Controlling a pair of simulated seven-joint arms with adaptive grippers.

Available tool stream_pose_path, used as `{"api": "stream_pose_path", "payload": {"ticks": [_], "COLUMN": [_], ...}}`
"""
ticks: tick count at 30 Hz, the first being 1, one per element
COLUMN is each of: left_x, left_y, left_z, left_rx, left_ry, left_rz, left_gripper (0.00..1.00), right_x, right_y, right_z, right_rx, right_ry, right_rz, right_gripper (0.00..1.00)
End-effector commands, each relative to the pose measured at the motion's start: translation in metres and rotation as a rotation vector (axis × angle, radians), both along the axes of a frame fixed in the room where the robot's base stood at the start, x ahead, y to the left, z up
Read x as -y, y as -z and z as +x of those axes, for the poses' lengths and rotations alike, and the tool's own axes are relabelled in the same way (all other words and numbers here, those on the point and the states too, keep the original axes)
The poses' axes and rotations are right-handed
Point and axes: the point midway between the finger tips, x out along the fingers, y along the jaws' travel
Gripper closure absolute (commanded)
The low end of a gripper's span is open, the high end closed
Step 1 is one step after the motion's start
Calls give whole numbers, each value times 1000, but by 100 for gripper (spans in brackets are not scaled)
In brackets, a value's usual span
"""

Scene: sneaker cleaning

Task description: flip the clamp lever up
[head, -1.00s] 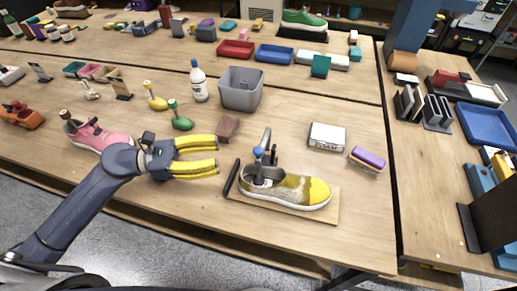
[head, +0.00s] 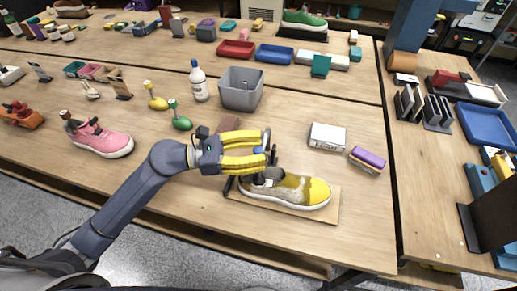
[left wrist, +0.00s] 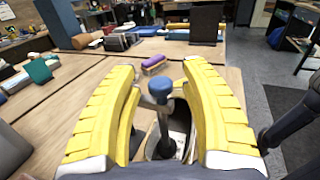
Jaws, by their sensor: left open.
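The clamp lever with its blue knob (left wrist: 160,88) stands between the two yellow fingers of my left gripper (left wrist: 163,100) in the left wrist view. Gaps show between the knob and both fingers. In the head view my left gripper (head: 266,152) is over the heel end of the yellow and tan sneaker (head: 300,190), and its fingers partly hide the clamp. The sneaker lies on a wooden board (head: 325,213), toe to the right. The sneaker's opening (left wrist: 178,140) shows below the knob in the left wrist view. My right gripper is not in view.
A grey bin (head: 240,90), a white bottle (head: 198,82) and a brown block (head: 229,123) stand behind my left gripper. The table's front right is clear.

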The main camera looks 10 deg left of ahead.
Motion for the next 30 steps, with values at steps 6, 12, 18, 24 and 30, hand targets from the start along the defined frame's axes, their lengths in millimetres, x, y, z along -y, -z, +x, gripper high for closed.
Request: {"api": "stream_pose_path", "payload": {"ticks": [6,12,18,24,30], "left_x": [0,0,0,0,0], "left_y": [0,0,0,0,-1], "left_z": [0,0,0,0,0], "left_rx": [0,0,0,0,1], "left_ry": [0,0,0,0,0], "left_rz": [0,0,0,0,-1], "left_gripper": [55,72,95,100,100], "right_x": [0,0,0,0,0], "right_y": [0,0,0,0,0], "right_z": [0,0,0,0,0], "right_rx": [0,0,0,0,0], "right_ry": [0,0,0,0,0], "right_rz": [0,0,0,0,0], "right_gripper": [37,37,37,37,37]}}
